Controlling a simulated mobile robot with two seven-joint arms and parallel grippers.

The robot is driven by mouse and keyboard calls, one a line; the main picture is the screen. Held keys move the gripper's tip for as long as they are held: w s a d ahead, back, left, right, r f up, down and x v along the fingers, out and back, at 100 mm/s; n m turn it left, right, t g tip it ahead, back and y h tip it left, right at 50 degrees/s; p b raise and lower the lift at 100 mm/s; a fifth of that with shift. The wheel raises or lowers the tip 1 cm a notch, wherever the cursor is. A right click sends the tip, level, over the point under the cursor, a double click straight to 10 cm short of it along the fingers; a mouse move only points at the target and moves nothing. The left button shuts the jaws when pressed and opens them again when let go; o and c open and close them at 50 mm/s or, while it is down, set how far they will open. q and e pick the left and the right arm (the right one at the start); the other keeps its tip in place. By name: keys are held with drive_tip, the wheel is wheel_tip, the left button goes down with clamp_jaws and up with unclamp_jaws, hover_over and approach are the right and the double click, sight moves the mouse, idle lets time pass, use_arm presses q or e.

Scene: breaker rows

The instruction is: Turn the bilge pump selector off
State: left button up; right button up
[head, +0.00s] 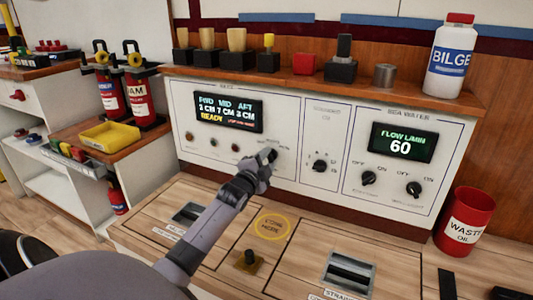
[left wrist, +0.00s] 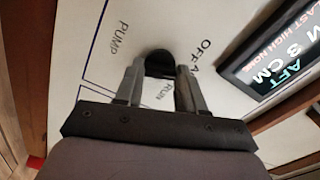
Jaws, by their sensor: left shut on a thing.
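The bilge pump selector is a black knob (left wrist: 159,62) on the white panel (head: 290,115). In the left wrist view the words PUMP, OFF and RUN are printed around it. My left gripper (head: 267,155) reaches the panel to the lower right of the left display. Its two fingers (left wrist: 160,75) stand on either side of the knob and are shut on it. In the head view the gripper hides most of the knob, so I cannot tell its exact pointing there. My right gripper is in neither view.
The left display (head: 228,111) reads READY. The right display (head: 402,142) shows 60, with two knobs (head: 369,178) below. Another knob (head: 320,166) sits between. A red waste oil bin (head: 465,222) stands at right, a white BILGE bottle (head: 448,62) on the shelf above.

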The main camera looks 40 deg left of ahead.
use_arm(q)
drive_tip(key=shift+n+p, duration=1.45)
drive_tip(key=shift+n, duration=0.85)
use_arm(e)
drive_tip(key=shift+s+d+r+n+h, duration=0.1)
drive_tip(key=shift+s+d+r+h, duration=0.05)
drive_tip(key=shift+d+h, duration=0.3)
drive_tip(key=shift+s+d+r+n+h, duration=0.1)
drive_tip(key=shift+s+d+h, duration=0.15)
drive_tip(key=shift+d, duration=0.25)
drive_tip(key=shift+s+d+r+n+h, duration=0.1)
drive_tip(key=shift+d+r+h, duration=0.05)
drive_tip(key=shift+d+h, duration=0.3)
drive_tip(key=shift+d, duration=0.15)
use_arm(q)
drive_tip(key=o, duration=1)
drive_tip(key=shift+o, duration=0.2)
drive_tip(key=shift+s+d+p, duration=0.15)
drive_tip(key=shift+s+p, duration=0.25)
drive_tip(key=shift+s, duration=0.1)
drive_tip(key=p+v, duration=0.2)
drive_tip(key=v, duration=0.4)
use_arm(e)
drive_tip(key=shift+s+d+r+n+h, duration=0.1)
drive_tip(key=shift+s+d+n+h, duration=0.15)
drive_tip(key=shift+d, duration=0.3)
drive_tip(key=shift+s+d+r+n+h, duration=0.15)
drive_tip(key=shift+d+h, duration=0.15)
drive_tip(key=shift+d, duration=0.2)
